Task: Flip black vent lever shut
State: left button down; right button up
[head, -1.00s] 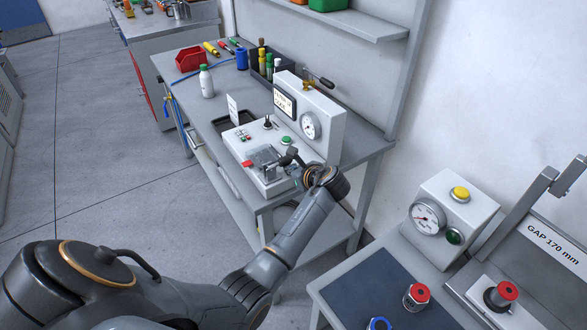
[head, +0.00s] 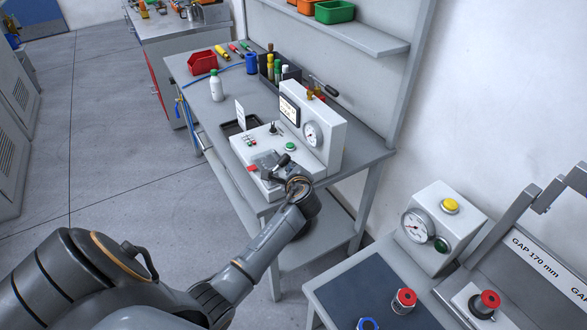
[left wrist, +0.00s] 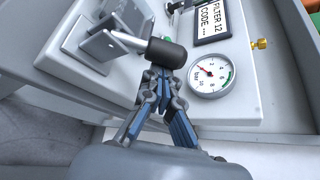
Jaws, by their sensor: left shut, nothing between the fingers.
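The tester (head: 331,127) is a white unit with a gauge, display and low base. A lever with a black handle (head: 325,88) sticks out by a brass fitting at the top of its upright housing. A small black lever (head: 273,128) stands on the base; which one is the vent lever I cannot tell. My left gripper (head: 284,170) is at the base's front, beside the metal clamp. In the left wrist view its closed fingers (left wrist: 160,76) are empty, just below the clamp's black handle (left wrist: 166,54), contact unclear. My right gripper is out of view.
A green button (head: 290,146) and a red part (head: 252,168) are on the base. A white bottle (head: 216,86) and a red bin (head: 202,62) stand farther back on the bench. Another station with a gauge (head: 417,225) is at the right.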

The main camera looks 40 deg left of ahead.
pick_arm(q)
jog(key=shift+s+a+r+n+t+b, duration=0.15)
jog(key=shift+s+r+n+t+b, duration=0.15)
jog(key=shift+n+t+b, duration=0.2)
jog(key=shift+s+a+r+n+t+b, duration=0.2)
jog(key=shift+r+n+t+b, duration=0.15)
jog(key=shift+n, duration=0.25)
jog(key=shift+s+r+n+t, duration=0.15)
jog(key=shift+s+n+t, duration=0.05)
jog(key=shift+n+t, duration=0.25)
jog(key=shift+s+a+r, duration=0.15)
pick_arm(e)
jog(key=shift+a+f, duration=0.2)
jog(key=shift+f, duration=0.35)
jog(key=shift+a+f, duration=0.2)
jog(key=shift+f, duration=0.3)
pick_arm(q)
jog(key=shift+r, duration=0.1)
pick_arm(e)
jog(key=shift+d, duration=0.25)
pick_arm(q)
jog(key=shift+s, duration=0.1)
